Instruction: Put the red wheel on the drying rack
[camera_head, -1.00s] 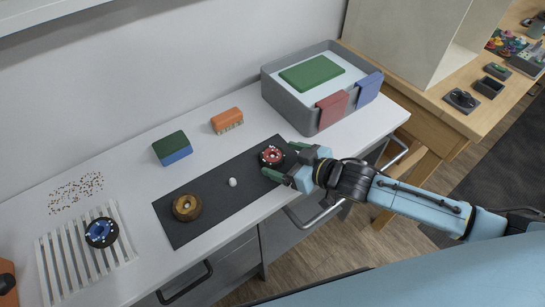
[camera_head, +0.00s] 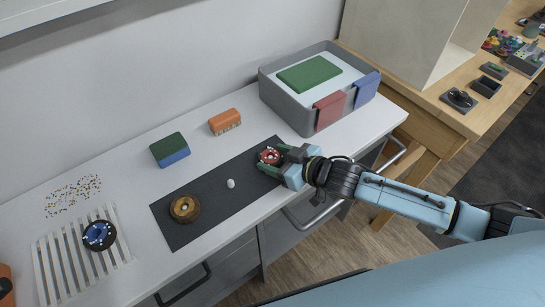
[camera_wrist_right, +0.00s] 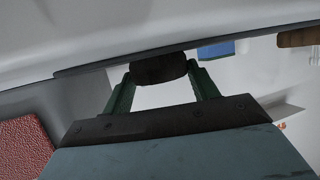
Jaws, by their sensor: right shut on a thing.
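The red wheel (camera_head: 270,156), with a dark tyre, is at the right end of the dark mat (camera_head: 228,203). My right gripper (camera_head: 275,160) is shut on it; in the right wrist view the green fingers press on both sides of the dark tyre (camera_wrist_right: 159,69). I cannot tell whether the wheel still touches the mat. The drying rack (camera_head: 68,262), white and slatted, lies at the left of the counter, with a blue wheel (camera_head: 99,235) on it. My left gripper is not in view.
A brown-yellow wheel (camera_head: 185,208) and a small white piece (camera_head: 231,183) are on the mat. Behind it are a green-blue sponge (camera_head: 170,150) and an orange brush (camera_head: 224,122). A grey bin (camera_head: 290,106) stands at the back right. Small specks (camera_head: 73,194) lie behind the rack.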

